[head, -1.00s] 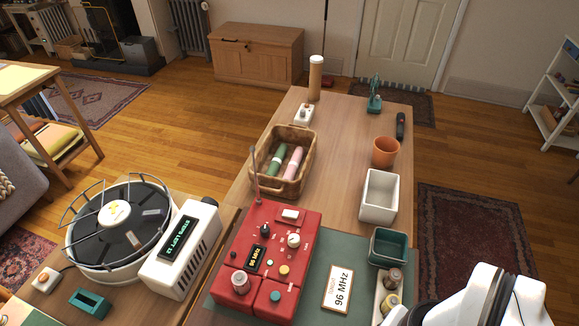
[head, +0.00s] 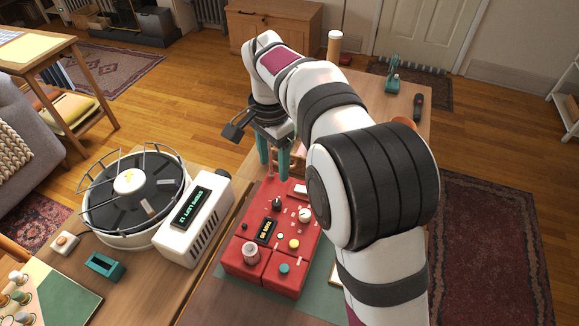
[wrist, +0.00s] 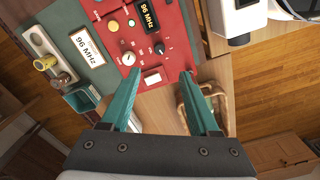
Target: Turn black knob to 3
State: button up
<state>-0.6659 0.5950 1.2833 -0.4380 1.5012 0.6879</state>
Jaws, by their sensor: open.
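The black knob (head: 277,203) stands upright on the red radio panel (head: 250,259), near its far side. In the wrist view the black knob (wrist: 161,48) lies just beyond my fingertips, between their lines. Its pointer and scale numbers are too small to read. My gripper (head: 273,162) is open and empty, with its teal fingers pointing down over the far end of the panel. In the wrist view my gripper (wrist: 161,74) is apart from the knob.
A white dial knob (wrist: 128,58) and a display reading 96 MHz (wrist: 148,15) flank the black knob. A white box (head: 193,219) stands left. A wicker basket (wrist: 200,105) lies behind the panel, partly hidden.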

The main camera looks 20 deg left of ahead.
aim_at(277, 202)
notch_tip(277, 202, down, 14)
jog(key=shift+r, duration=0.2)
jog(key=shift+c, duration=0.2)
grip_shut()
